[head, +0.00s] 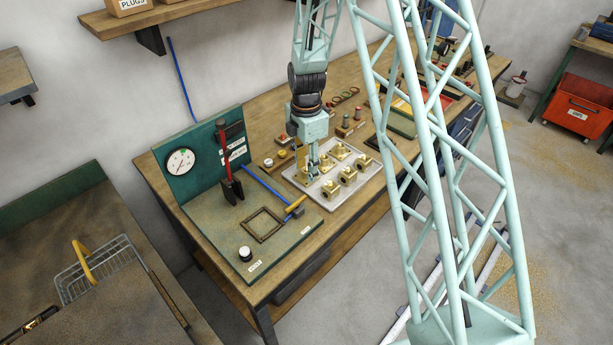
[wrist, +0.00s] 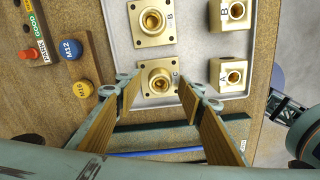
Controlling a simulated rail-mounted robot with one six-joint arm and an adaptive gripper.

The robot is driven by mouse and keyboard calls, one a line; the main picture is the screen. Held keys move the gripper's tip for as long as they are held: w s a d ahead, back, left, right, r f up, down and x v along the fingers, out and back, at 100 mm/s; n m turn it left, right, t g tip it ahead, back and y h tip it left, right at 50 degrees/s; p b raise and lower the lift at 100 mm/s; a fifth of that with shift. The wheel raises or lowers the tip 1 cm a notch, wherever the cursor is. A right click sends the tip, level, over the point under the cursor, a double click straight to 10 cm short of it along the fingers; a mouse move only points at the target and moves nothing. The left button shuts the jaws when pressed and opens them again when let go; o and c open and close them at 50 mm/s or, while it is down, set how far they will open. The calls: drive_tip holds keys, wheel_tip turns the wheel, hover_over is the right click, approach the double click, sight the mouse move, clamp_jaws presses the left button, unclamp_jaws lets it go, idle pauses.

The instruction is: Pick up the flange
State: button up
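Several square-based brass flanges with round bored bosses sit on a pale grey tray (head: 330,203). In the wrist view, one flange (wrist: 157,77) lies between the tips of my gripper (wrist: 158,88). The fingers are open, one on each side of its base, with small gaps showing; whether the tips are down at its height I cannot tell. Another flange (wrist: 152,22) is just beyond it, and two brass pieces (wrist: 233,75) marked A and B stand to the right. In the head view my gripper (head: 313,172) points down over the tray's left part and hides some of the pieces.
Left of the tray are a blue M12 knob (wrist: 71,49) and a yellow M16 knob (wrist: 82,89). A green board with a dial gauge (head: 180,162), a red-handled tool (head: 225,160) and a dark square frame (head: 263,224) stands left on the bench.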

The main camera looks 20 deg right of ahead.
idle(0.4)
clamp_jaws()
drive_tip(key=shift+r, duration=0.15)
wheel_tip(320, 180, up, 10)
idle(1.0)
drive_tip(key=shift+a, duration=0.1)
idle(0.7)
